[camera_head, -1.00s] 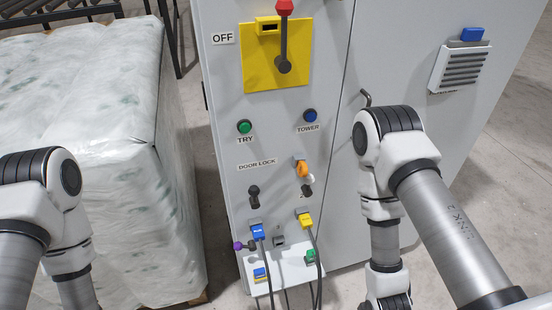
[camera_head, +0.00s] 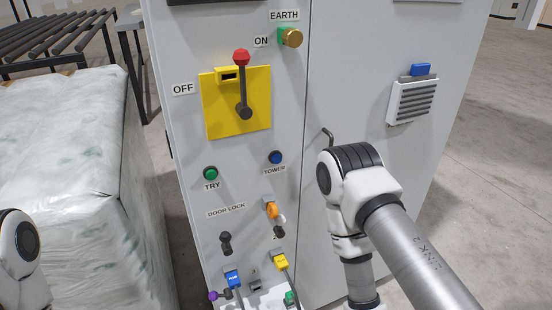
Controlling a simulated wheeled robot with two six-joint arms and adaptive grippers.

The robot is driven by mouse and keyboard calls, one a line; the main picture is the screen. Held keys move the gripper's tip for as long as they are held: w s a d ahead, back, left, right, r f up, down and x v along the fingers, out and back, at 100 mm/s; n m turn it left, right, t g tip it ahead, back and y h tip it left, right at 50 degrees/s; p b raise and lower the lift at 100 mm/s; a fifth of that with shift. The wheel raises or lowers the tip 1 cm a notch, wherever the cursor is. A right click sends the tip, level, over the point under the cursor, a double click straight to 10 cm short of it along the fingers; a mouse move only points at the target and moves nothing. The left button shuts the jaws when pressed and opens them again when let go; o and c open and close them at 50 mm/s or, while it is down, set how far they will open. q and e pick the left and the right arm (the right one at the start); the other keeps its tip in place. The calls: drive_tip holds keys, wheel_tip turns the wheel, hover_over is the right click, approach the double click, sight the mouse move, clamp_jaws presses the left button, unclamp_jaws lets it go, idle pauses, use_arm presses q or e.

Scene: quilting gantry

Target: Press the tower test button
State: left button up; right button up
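The tower test button is a round blue push button (camera_head: 276,157) on the grey cabinet front, just above its TOWER label (camera_head: 274,169). Nothing covers it. My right arm is in front of the cabinet to the right of the button, bent downward; its gripper is below the picture. My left arm shows only at the lower left edge, and its gripper is out of view too.
The cabinet (camera_head: 330,60) carries a green TRY button (camera_head: 210,173), a red-knobbed lever (camera_head: 242,85) on a yellow plate, a brass EARTH knob (camera_head: 291,38), a door lock knob (camera_head: 226,243) and colored plugs. A wrapped pallet load (camera_head: 60,180) stands left.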

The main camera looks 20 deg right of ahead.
clamp_jaws()
idle(1.0)
